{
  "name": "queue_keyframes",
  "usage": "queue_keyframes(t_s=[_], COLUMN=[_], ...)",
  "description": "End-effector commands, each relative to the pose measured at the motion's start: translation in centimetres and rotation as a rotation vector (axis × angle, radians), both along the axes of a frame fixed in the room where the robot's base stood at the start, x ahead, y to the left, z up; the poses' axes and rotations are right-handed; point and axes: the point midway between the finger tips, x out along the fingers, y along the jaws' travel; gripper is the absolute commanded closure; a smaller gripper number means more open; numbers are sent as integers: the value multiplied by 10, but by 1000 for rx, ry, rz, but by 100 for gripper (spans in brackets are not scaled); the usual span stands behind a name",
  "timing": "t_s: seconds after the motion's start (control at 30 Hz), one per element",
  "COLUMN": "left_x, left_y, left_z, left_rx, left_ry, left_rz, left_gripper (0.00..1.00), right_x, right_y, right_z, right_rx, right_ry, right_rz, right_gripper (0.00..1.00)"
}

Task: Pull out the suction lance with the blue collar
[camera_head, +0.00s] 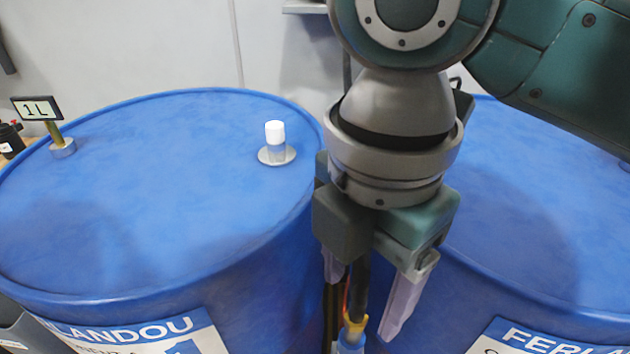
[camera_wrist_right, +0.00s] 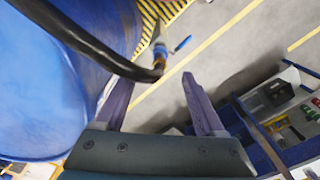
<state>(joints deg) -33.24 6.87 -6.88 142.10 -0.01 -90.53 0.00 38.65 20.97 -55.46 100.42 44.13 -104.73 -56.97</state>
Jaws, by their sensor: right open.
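A blue collar (camera_head: 350,343) shows at the bottom edge of the head view, between the two drums. A yellow ring (camera_head: 354,326) and a dark hose (camera_head: 359,285) sit above it. In the right wrist view the blue collar (camera_wrist_right: 160,52) lies beyond the fingertips, where a thick black hose (camera_wrist_right: 85,42) comes in from the upper left. My right gripper (camera_head: 359,308) points down above the collar, with its pale purple fingers apart. Its fingers (camera_wrist_right: 155,83) are open and empty in the wrist view. The lance's lower part is hidden. My left gripper is out of view.
A second blue drum (camera_head: 540,200) stands right. In the wrist view, a bin with several items (camera_wrist_right: 285,105) lies right of grey floor (camera_wrist_right: 225,55).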

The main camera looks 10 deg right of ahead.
Motion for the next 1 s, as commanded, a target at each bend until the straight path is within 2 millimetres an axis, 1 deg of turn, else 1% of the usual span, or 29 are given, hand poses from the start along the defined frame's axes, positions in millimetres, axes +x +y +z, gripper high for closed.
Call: queue_keyframes(t_s=[0.03,0.1,0.2,0.27,0.37,0.6,0.7,0.83,1.0], left_x=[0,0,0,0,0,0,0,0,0], left_y=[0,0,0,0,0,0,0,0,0], left_z=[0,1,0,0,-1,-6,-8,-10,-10], left_rx=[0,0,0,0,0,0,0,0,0], left_ry=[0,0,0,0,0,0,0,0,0], left_rz=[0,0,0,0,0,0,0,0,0], left_gripper=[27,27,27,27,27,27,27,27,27], right_x=[0,-1,-1,-1,-2,-2,-2,-1,-1], right_y=[0,0,0,0,0,0,0,0,0], right_z=[1,2,1,-3,-16,-61,-76,-91,-97], right_rx=[1,1,0,0,-1,-2,-1,-1,-1], right_ry=[0,-1,0,1,4,5,2,1,0], right_rz=[86,180,249,262,262,260,260,260,261], right_gripper=[29,29,29,29,29,29,29,29,29])
